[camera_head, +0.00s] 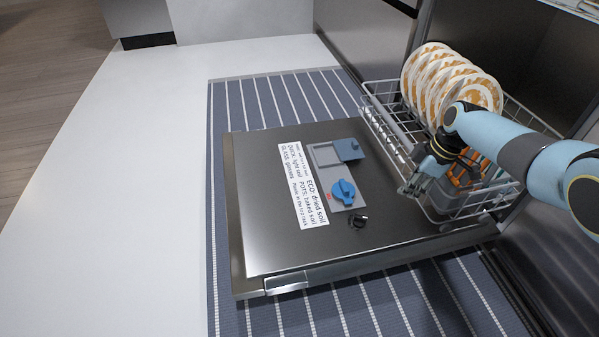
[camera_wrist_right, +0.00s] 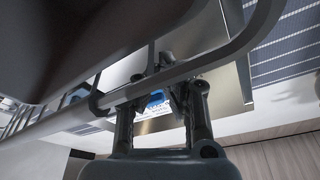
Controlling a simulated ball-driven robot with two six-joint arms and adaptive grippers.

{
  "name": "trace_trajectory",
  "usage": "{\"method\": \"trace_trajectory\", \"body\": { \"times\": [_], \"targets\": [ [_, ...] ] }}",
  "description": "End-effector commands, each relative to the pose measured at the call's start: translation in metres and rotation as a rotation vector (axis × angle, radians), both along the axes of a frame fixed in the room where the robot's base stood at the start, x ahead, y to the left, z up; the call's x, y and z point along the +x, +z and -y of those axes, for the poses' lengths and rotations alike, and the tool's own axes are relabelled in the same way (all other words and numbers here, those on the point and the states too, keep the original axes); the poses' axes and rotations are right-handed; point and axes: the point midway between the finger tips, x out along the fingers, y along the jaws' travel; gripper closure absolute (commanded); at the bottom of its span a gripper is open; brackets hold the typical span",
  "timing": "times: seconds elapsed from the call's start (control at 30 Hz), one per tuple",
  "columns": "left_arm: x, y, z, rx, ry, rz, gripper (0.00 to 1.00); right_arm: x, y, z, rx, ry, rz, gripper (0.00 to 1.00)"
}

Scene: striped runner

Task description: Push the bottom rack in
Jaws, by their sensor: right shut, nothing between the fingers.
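The bottom rack (camera_head: 385,128) is a pale grey wire basket at the right of the head view. It stands partly out of the dishwasher, its front end over the inner side of the lowered door (camera_head: 262,225). Several orange-and-white plates (camera_head: 424,82) stand upright in it. My right gripper (camera_head: 410,185) is shut and empty at the rack's front end, close to a grey basket with orange items. In the right wrist view, a grey bar (camera_wrist_right: 205,62) crosses in front of the gripper fingers (camera_wrist_right: 158,72); contact is unclear. My left gripper is not in view.
The door lies flat on a blue striped runner (camera_head: 225,110), with a white label (camera_head: 303,185) and a blue-capped dispenser (camera_head: 343,192) on it. Pale floor (camera_head: 120,200) is clear at the left. Dark cavity walls border the rack's right side.

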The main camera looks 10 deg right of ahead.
Motion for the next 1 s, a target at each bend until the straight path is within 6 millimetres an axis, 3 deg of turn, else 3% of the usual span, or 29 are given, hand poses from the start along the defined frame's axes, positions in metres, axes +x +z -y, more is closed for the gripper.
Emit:
{"method": "trace_trajectory", "body": {
  "times": [0.27, 0.77, 1.0],
  "targets": [
    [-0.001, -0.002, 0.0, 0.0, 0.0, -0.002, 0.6, 0.0, -0.001, 0.004, -0.001, 0.0, 0.0, 1.0],
    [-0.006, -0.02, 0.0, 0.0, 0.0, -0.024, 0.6, -0.001, -0.002, 0.047, -0.002, -0.002, -0.003, 1.0],
    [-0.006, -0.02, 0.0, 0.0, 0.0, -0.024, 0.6, 0.0, 0.0, 0.05, 0.0, 0.0, 0.0, 1.0]
  ]
}}
